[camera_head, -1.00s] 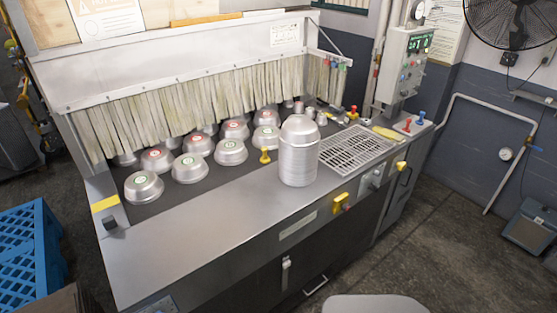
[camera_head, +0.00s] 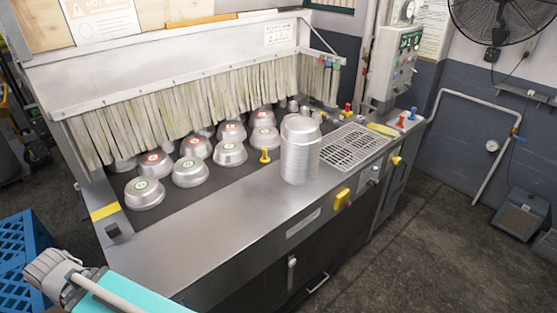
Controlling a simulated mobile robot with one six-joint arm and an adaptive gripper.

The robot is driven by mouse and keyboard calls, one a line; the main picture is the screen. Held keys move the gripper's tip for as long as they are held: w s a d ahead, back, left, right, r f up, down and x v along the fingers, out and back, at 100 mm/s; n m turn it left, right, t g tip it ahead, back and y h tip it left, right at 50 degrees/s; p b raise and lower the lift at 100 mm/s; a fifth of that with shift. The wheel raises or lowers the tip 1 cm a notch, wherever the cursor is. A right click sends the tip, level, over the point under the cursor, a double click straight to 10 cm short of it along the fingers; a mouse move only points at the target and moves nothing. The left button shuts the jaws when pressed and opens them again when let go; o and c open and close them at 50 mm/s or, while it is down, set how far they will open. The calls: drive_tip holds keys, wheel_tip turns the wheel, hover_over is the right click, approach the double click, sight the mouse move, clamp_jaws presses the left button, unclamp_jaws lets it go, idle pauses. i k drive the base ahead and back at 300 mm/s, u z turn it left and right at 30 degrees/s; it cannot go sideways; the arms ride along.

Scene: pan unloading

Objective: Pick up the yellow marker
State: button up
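A small yellow marker (camera_head: 265,155), shaped like a peg with a wider base, stands upright on the dark belt. It is just left of a tall stack of silver pans (camera_head: 300,155), with a gap between them. Overturned silver pans with coloured round labels stand to its left and behind it. A teal and grey part of my arm shows at the lower left, far from the marker. I cannot make out any gripper fingers.
A steel counter (camera_head: 215,215) runs along the front and is mostly bare. Hanging strips (camera_head: 170,110) curtain the belt's back. A slotted grate (camera_head: 350,147) lies right of the stack. Red (camera_head: 400,121) and blue (camera_head: 413,114) pegs stand farther right. A blue crate (camera_head: 22,245) is at left.

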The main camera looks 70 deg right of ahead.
sight(265, 159)
drive_tip(key=z, duration=1.15)
drive_tip(key=k, duration=0.55)
drive_tip(key=i, duration=0.55)
drive_tip(key=u, duration=0.05)
